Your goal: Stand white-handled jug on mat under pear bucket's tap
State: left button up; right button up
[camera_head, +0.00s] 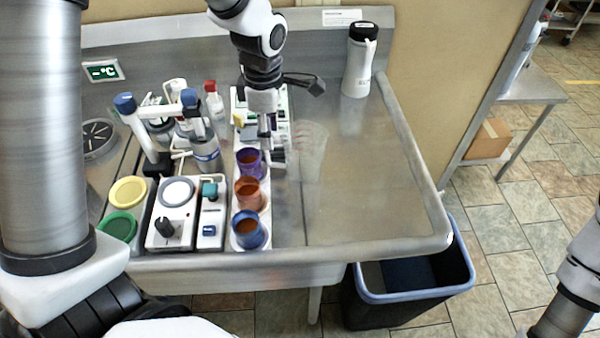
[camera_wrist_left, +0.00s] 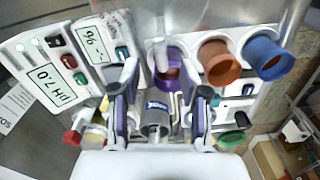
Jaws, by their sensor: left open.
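A clear, faint vessel (camera_head: 312,140), which looks like the jug, stands on the steel worktop just right of my left gripper (camera_head: 273,158). In the left wrist view, clear walls (camera_wrist_left: 182,16) show at the top, with a white upright bar (camera_wrist_left: 161,54) that looks like its handle. That bar lies ahead of my left gripper (camera_wrist_left: 164,90), between its spread fingers. The gripper is open; I cannot tell whether it touches the handle. I see no pear bucket, tap or mat that I can identify. My right arm shows at the lower right edge, its gripper out of view.
Purple (camera_head: 249,162), orange (camera_head: 249,194) and blue (camera_head: 248,230) cups stand in a row left of the vessel. Instruments and bottles crowd the left side. A white flask (camera_head: 357,68) stands at the back right. The worktop's right half is bare. A blue-rimmed bin (camera_head: 374,312) stands below.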

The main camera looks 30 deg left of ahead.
aim_at(268, 161)
pick_arm(q)
jog(key=shift+a+f, duration=0.15)
jog(key=shift+f, duration=0.35)
jog(key=f, duration=0.2)
jog(key=f+p, duration=0.1)
jog(key=f, duration=0.4)
jog(key=shift+s+a+p, duration=0.1)
jog(key=shift+s+p, duration=0.15)
jog(key=shift+p, duration=0.05)
jog(key=shift+a+f, duration=0.1)
jog(key=shift+f, duration=0.05)
grip_shut()
